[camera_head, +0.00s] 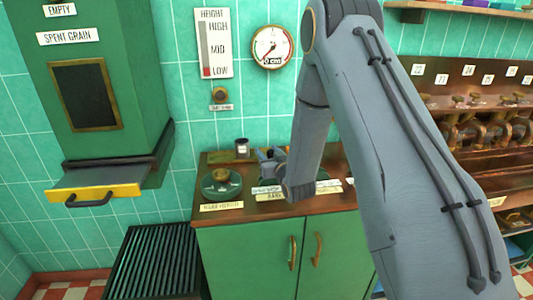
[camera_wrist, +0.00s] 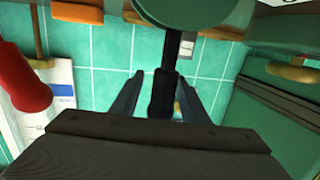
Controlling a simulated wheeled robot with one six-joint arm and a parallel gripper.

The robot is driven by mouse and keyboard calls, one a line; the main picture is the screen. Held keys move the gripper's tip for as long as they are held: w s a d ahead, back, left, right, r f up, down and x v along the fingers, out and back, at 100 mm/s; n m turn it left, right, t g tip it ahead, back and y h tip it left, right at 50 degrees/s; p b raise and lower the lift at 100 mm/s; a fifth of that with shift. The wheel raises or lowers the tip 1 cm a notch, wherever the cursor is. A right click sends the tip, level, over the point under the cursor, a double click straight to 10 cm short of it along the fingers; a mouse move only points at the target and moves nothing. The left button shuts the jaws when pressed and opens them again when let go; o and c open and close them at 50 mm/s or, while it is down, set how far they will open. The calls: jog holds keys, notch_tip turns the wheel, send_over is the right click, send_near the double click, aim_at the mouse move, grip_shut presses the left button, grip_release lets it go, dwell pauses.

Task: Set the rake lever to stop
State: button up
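My gripper (camera_head: 268,158) is low over the wooden counter, in front of the tiled wall. In the wrist view its two fingers (camera_wrist: 161,88) stand apart, with a dark upright rod (camera_wrist: 163,82) between them. The rod meets a round green base (camera_wrist: 180,10) at the top of that view and looks like a lever. Teal tile shows between the rod and each finger, so the fingers do not look closed on it. In the head view my arm hides most of the lever, and the label beside it (camera_head: 270,190) is too small to read surely.
A red object (camera_wrist: 22,80) is left in the wrist view.

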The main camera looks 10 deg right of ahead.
jog(key=shift+s+a, duration=0.1)
jog(key=s+d+b, duration=0.1)
jog(key=s+b, duration=0.1)
jog(key=s, duration=0.5)
jog(key=shift+s+d+r, duration=0.15)
jog(key=shift+s+r, duration=0.15)
jog(key=shift+r, duration=0.1)
jog(key=shift+g, duration=0.3)
jog(key=s+g, duration=0.1)
jog(key=s+f+g+h, duration=0.1)
jog(key=s+d+g, duration=0.1)
jog(key=s+g, duration=0.1)
jog(key=shift+s+f+m+h, duration=0.1)
jog(key=shift+f+m+h, duration=0.2)
jog(key=shift+f, duration=0.1)
jog(key=s+m+g+h, duration=0.1)
jog(key=s+g, duration=1)
jog(key=s, duration=1.6)
jog(key=shift+s+d+r, duration=0.15)
jog(key=shift+d+r, duration=0.05)
jog(key=shift+r, duration=0.25)
jog(key=shift+c, duration=0.2)
